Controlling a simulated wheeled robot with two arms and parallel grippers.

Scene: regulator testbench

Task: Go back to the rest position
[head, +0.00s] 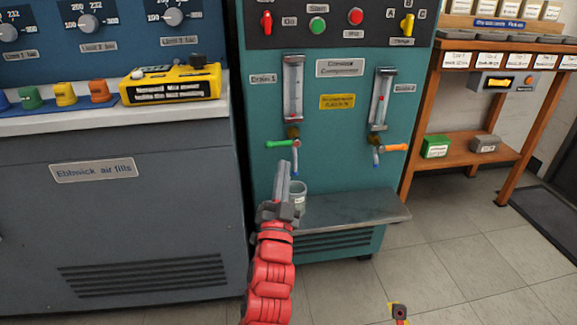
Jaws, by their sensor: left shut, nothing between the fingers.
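My left gripper (284,170) is at the middle of the head view, on a red arm that rises from the bottom edge. Its grey fingers point up and away, are together and hold nothing. It shows in front of the teal test bench (262,100), just left of a clear cup (299,192). The gripper hides part of the cup; whether they touch cannot be told. My right gripper cannot be made out.
The cup stands on a grey metal shelf (360,209). Above are a green-handled tap (281,144) and an orange-handled tap (393,148). A grey cabinet (110,230) is left, a wooden rack (463,165) right. A small dark, red and yellow object (399,312) shows at the bottom.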

